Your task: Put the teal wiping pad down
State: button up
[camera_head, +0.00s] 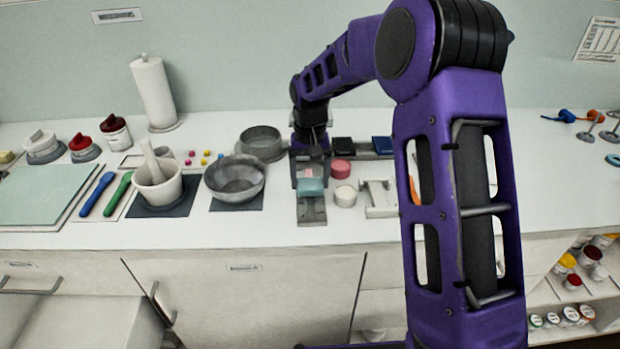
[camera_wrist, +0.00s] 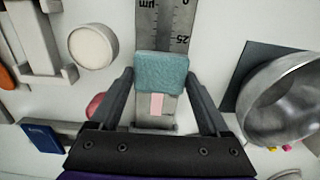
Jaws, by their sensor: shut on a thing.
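The teal wiping pad (camera_head: 311,187) is between the fingers of my gripper (camera_head: 310,184), near the front of the bench. In the wrist view the pad (camera_wrist: 161,72) lies across the grey metal gauge (camera_wrist: 163,20), which has a scale marked 0 and 25. My gripper (camera_wrist: 161,80) is shut on the pad, a finger on each side. A small pink patch (camera_wrist: 156,103) shows just behind the pad. The gauge (camera_head: 312,213) sticks out in front of the pad in the head view. I cannot tell whether the pad touches the gauge or hovers above it.
A metal bowl (camera_head: 234,180) on a dark mat stands left of the gauge. A round cream-topped pot (camera_head: 345,196) and a pale metal frame (camera_head: 379,198) stand right of it. A red round thing (camera_head: 341,169) is close behind. Bare bench lies in front of the bowl.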

aim_at(310, 182)
jog(key=shift+f, duration=0.15)
jog(key=o, duration=1)
jog(key=shift+o, duration=0.2)
notch_tip(310, 182, up, 12)
jog(key=p, duration=0.1)
jog(key=shift+r, duration=0.2)
jog(key=shift+w, duration=0.1)
